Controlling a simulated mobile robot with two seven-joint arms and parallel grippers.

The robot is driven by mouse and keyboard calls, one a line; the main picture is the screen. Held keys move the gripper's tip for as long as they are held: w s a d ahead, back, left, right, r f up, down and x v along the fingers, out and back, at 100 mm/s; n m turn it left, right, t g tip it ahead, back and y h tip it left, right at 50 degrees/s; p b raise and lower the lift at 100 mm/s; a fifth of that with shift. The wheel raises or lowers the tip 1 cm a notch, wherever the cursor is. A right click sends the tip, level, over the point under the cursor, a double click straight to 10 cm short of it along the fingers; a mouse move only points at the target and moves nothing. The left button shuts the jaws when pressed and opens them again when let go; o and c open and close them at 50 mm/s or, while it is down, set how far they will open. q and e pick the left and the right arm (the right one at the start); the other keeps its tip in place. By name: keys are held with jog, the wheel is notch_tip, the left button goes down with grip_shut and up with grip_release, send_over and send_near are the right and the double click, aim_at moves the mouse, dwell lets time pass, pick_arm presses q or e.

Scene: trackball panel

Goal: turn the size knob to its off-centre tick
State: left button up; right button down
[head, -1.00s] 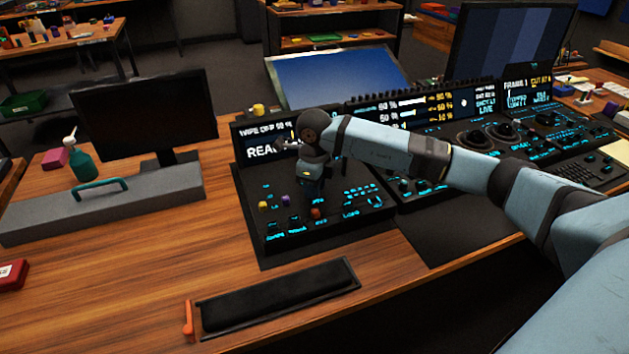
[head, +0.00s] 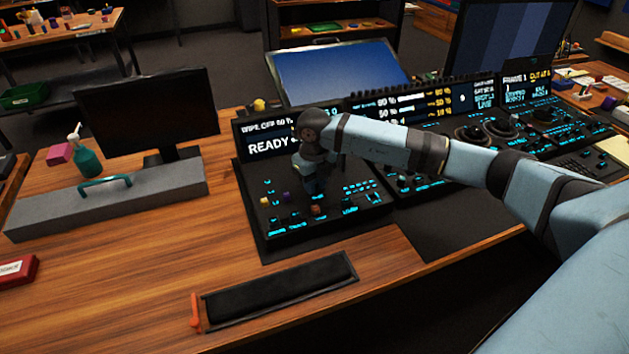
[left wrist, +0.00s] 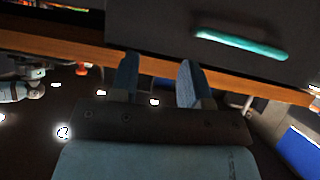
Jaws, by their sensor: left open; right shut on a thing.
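The control panel (head: 262,228) on the wooden desk carries several small coloured knobs, lit blue labels and a screen (head: 262,142) reading "READY". My right gripper (head: 316,196) points down at the panel's middle and is shut on a knob there. The gripper hides this knob, its label and its ticks, so I cannot read its angle. A yellow knob (head: 264,201) and a purple knob (head: 286,196) stand free to its left. My left gripper (left wrist: 157,80) shows in the left wrist view, open and empty, away from the panel.
A grey box with a teal handle (head: 105,183) and a dark monitor (head: 148,115) stand to the left. A black tray (head: 280,289) lies in front, beside an orange item (head: 195,313). More consoles (head: 500,135) fill the right.

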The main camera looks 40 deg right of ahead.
dwell(0.3)
jog(key=c, duration=1)
grip_release()
pick_arm(q)
jog(key=shift+r, duration=0.1)
pick_arm(e)
jog(key=shift+o, duration=0.2)
pick_arm(q)
jog(key=shift+s+a+p, duration=0.1)
jog(key=shift+a+p, duration=0.05)
jog(key=shift+p, duration=0.6)
pick_arm(e)
notch_tip(320, 180, up, 14)
jog(key=shift+f, duration=0.1)
